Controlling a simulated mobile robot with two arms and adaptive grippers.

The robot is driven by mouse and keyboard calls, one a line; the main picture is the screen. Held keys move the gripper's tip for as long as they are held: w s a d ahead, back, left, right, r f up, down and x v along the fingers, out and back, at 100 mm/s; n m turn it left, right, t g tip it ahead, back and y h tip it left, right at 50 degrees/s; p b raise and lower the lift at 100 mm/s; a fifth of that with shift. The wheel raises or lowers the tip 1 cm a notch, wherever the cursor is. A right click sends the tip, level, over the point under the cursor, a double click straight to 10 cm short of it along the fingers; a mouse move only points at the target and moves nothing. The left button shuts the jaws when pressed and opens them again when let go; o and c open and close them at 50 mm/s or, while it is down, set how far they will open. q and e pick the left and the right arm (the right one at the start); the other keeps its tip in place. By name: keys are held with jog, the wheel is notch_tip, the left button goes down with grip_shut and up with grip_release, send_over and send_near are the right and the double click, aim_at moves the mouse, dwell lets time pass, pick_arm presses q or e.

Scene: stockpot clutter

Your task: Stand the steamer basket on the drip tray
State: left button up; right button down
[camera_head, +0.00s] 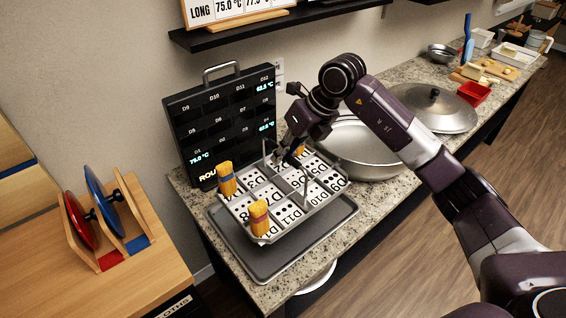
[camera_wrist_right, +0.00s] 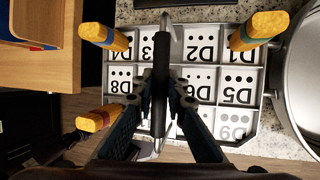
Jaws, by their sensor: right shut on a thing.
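The steamer basket (camera_head: 285,222) is a metal grid of cells labelled D1 to D12 with an upright handle. My right gripper (camera_head: 287,152) is shut on its handle; the wrist view shows the fingers (camera_wrist_right: 160,88) on either side of the dark handle bar (camera_wrist_right: 161,60). Yellow bundles stand in some cells, one at the left (camera_head: 227,180), one at the front (camera_head: 259,218), and a third near the gripper. The grey drip tray (camera_head: 278,268) lies below the basket, its front and right rim showing. Whether the basket touches it I cannot tell. My left gripper is out of view.
A black display panel (camera_head: 222,120) stands behind the basket. A large silver pan (camera_head: 368,150) is close on the right, with a domed lid (camera_head: 434,105) beyond. A wooden rack with red and blue discs (camera_head: 105,220) stands on the left table. A shelf (camera_head: 270,27) hangs above.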

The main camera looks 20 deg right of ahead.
aim_at(283, 184)
notch_tip(283, 184, down, 3)
jog(key=shift+a+r+p, duration=0.1)
jog(key=shift+r+p, duration=0.1)
jog(key=shift+p, duration=0.25)
jog(key=shift+w+f, duration=0.1)
jog(key=shift+f, duration=0.3)
jog(key=c, duration=2.4)
grip_release()
jog(key=shift+f, duration=0.15)
jog(key=o, duration=0.5)
jog(key=shift+c, duration=0.2)
jog(key=b+v, duration=0.3)
jog(key=v, duration=0.9)
